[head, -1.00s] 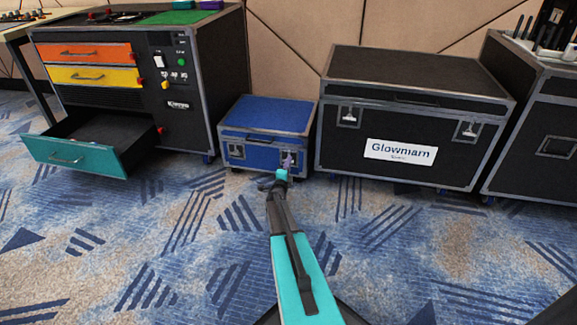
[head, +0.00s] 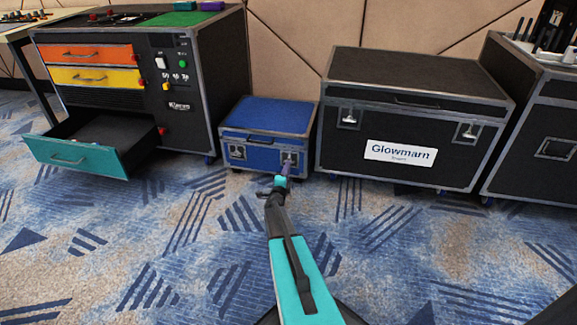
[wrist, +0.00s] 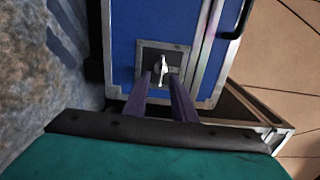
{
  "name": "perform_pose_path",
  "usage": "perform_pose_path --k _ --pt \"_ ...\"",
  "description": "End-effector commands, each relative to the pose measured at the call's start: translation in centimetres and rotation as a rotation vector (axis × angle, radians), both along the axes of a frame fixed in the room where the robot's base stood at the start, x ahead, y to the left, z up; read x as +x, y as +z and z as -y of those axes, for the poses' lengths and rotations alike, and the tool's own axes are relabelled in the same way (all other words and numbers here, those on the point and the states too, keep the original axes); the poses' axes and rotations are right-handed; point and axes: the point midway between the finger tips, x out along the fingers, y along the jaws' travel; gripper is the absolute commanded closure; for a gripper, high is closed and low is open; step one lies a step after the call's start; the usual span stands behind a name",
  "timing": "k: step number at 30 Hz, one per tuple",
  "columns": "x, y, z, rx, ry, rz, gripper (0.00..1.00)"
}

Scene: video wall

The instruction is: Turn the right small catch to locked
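The small blue case (head: 266,117) stands on the carpet between two larger black cases. Its right catch (head: 290,158) is on the front face, near the right edge. In the wrist view the catch (wrist: 162,66) is a silver knob on a dark square plate with a metal rim. The knob lies roughly along the line of my fingers, slightly tilted. My gripper (wrist: 163,76) is open, its two purple fingers parallel, with the tips just short of the knob and to either side of it. In the head view my gripper (head: 286,168) is just in front of the catch.
A left catch (head: 238,152) sits on the same case. A black drawer case (head: 195,120) with an open teal drawer (head: 75,159) stands left. A large black case (head: 410,70) stands close on the right. The carpet (head: 200,240) in front is clear.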

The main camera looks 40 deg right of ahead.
Motion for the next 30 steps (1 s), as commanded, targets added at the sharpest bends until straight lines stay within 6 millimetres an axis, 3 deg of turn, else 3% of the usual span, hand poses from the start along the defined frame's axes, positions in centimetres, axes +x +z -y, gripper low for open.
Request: perform_pose_path --k 18,30 --pt "-4.8 0.2 -7.8 0.002 0.002 -0.001 0.76" --pt "-5.5 0.0 -8.9 0.001 0.001 0.001 0.76"
